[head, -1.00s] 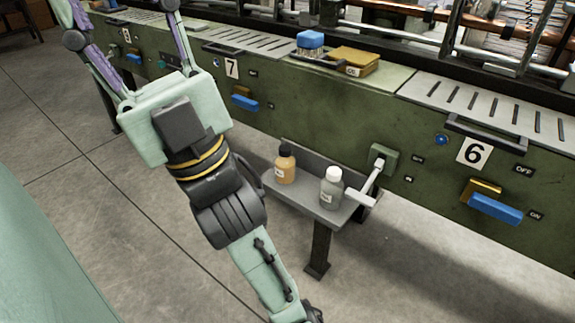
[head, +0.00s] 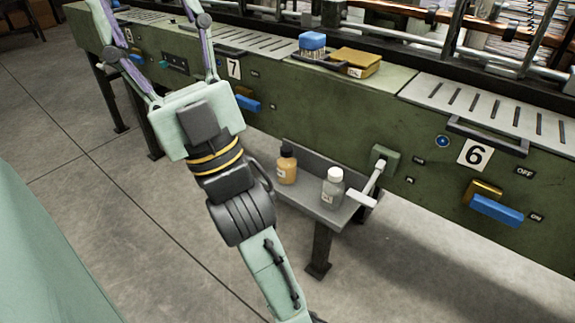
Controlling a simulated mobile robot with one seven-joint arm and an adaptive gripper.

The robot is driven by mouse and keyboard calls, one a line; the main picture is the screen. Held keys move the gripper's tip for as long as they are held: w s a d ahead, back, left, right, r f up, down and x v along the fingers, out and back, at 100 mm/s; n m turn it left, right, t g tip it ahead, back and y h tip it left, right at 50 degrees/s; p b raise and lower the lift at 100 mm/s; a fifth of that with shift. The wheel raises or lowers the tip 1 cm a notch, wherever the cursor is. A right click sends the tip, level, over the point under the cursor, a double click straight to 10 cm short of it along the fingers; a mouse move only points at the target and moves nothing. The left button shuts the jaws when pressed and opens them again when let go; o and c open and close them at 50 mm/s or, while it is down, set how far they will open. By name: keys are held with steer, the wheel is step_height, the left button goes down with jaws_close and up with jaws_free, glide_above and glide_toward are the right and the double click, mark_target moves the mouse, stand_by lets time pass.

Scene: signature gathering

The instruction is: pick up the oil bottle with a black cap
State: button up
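The oil bottle with a black cap (head: 287,168) is amber with a pale label. It stands upright at the left end of a small grey shelf (head: 311,203) on the front of the green machine. My gripper (head: 148,14) is at the upper left, left of the bottle and apart from it. Its two fingers are spread wide and nothing shows between them. The fingertips reach the top edge of the picture, so their ends may be cut off.
A grey bottle with a whitish cap (head: 332,187) stands right of the amber one on the shelf. A metal crank handle (head: 371,184) juts out beside it. The green machine (head: 330,110) runs behind. Open floor (head: 100,180) lies to the left.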

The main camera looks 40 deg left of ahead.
mark_target(288, 154)
steer(key=w+a+f+m+t+h+p, duration=0.1)
steer(key=w+a+f+m+t+h, duration=0.2)
steer(key=w+f+m+t+h, duration=0.45)
steer(key=w+a+f+m+t+h+p, duration=0.1)
steer(key=w+a+f+m+t+h, duration=0.25)
steer(key=w+f+t, duration=0.6)
steer(key=w+d+f+m+g+h+p, duration=0.15)
steer(key=w+f+h, duration=0.3)
steer(key=f, duration=0.75)
steer(key=w+d+f+m+g+h+p, duration=0.1)
steer(key=w+d+f+m+h, duration=0.3)
steer(key=f, duration=0.8)
steer(key=shift+n+y, duration=0.35)
steer(key=shift+n, duration=0.2)
steer(key=p+x, duration=0.1)
steer(key=x, duration=0.2)
steer(key=p+x, duration=0.1)
steer(key=x, duration=0.3)
steer(key=p+x, duration=0.1)
steer(key=x, duration=0.3)
steer(key=shift+s+a+p, duration=0.35)
steer(key=shift+s+p, duration=0.05)
steer(key=shift+w+a+f, duration=0.1)
steer(key=shift+w+a, duration=0.1)
steer(key=shift+c, duration=0.3)
jaws_close()
